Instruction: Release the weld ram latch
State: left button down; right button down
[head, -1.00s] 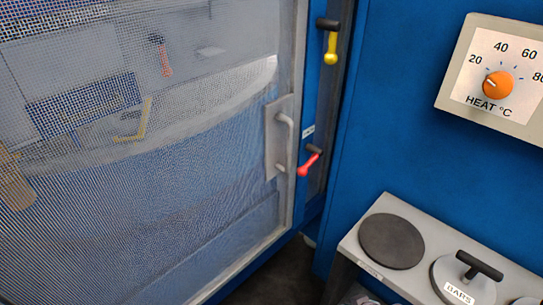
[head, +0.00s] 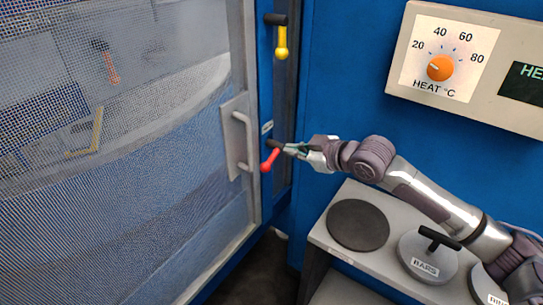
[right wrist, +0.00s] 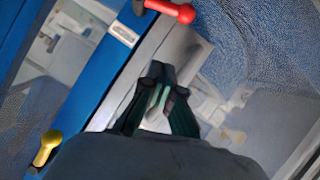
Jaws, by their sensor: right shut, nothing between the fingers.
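A red-knobbed lever (head: 269,160) hangs from a dark pivot on the door post, slanting down to the left; a small label sits just above it, too small to read. A yellow-knobbed lever (head: 281,42) hangs straight down higher on the same post. I cannot tell which one is the weld ram latch. My right gripper (head: 290,149) is shut and empty, its tips close to the right of the red lever's pivot. In the right wrist view, the red lever (right wrist: 172,10) is at the top, apart from the fingers (right wrist: 160,97), and the yellow one (right wrist: 47,148) is lower left.
A mesh door (head: 150,190) with a grey handle (head: 246,140) fills the left. A heat dial box (head: 455,65) is on the blue wall. Below it, a grey bench (head: 325,232) holds round lids, one labelled BARS (head: 428,258), under my right arm.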

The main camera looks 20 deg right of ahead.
dwell(0.3)
jog(key=p, duration=0.3)
send_over(273, 156)
jog(key=s+a, duration=0.2)
jog(key=s, duration=0.1)
jog(key=f, duration=0.3)
jog(key=shift+w+a+f, duration=0.15)
jog(key=shift+w+f, duration=0.1)
jog(key=shift+f, duration=0.05)
jog(key=f, duration=0.1)
jog(key=d+f, duration=0.1)
jog(key=f, duration=0.1)
jog(key=shift+w+d+f+p, duration=0.1)
jog(key=shift+w+f+p, duration=0.05)
jog(key=shift+p, duration=0.2)
jog(key=shift+d+f, duration=0.25)
jog(key=shift+f, duration=0.1)
jog(key=shift+a, duration=0.1)
